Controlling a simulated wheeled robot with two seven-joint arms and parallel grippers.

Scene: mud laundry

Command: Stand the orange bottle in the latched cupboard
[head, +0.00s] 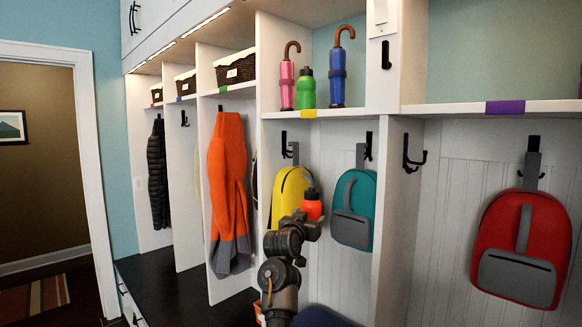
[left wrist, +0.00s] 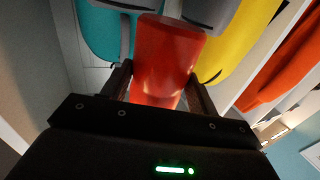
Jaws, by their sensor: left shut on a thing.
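In the left wrist view the bottle (left wrist: 168,58) sits between the two dark fingers of the gripper (left wrist: 160,98). White cupboard doors (head: 165,18) with black handles show at the top left and look shut. I cannot tell whether they are the latched cupboard. My right gripper is not in view.
A shelf (head: 355,112) holds a pink umbrella, a green bottle (head: 306,88) and a blue umbrella. Yellow (head: 288,190), teal (head: 354,208) and red (head: 522,246) backpacks hang below. An orange jacket (head: 228,180) hangs left. The dark bench (head: 180,285) is largely clear.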

